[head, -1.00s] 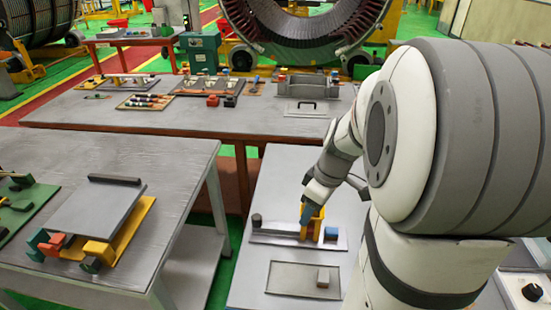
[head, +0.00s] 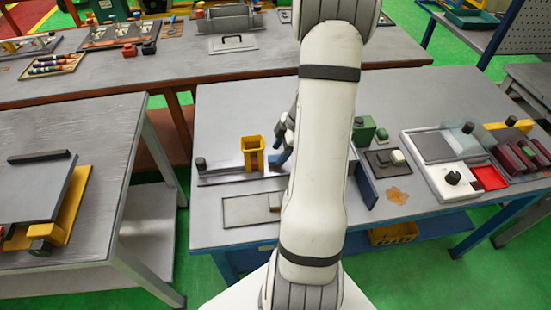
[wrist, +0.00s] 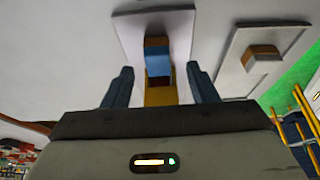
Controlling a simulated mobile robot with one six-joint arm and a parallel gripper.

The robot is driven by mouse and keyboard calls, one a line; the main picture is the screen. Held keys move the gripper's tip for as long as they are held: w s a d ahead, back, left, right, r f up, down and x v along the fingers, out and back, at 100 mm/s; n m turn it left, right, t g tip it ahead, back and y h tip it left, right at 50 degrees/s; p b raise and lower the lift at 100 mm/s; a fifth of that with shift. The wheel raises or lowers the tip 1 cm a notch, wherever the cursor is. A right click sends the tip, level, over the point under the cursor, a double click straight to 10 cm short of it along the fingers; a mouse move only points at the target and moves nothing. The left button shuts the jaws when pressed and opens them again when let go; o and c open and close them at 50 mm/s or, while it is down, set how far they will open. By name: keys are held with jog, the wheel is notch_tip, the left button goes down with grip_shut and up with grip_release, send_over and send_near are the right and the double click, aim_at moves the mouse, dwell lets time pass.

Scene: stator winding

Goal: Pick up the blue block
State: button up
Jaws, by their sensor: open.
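In the wrist view the blue block (wrist: 158,63) lies ahead of my gripper (wrist: 161,80), lined up between the two dark blue fingers. The fingers stand apart with a gap on both sides of it. A yellow holder (wrist: 160,96) shows close to the block, nearer to my gripper. In the head view the yellow holder (head: 251,152) stands on a grey plate (head: 215,178). A small blue shape is just right of it, beside my arm; I cannot tell whether it is the block or a finger. My arm hides most of my gripper there.
A flat grey plate (head: 240,211) with a small grey block (head: 274,202) lies in front. A second table (head: 95,125) is on the left.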

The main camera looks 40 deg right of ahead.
aim_at(274, 158)
jog(key=shift+p+x, duration=0.3)
jog(key=shift+x, duration=1.4)
jog(key=shift+w, duration=0.1)
jog(key=shift+c, duration=0.4)
jog(key=c, duration=1)
jog(key=shift+r, duration=0.1)
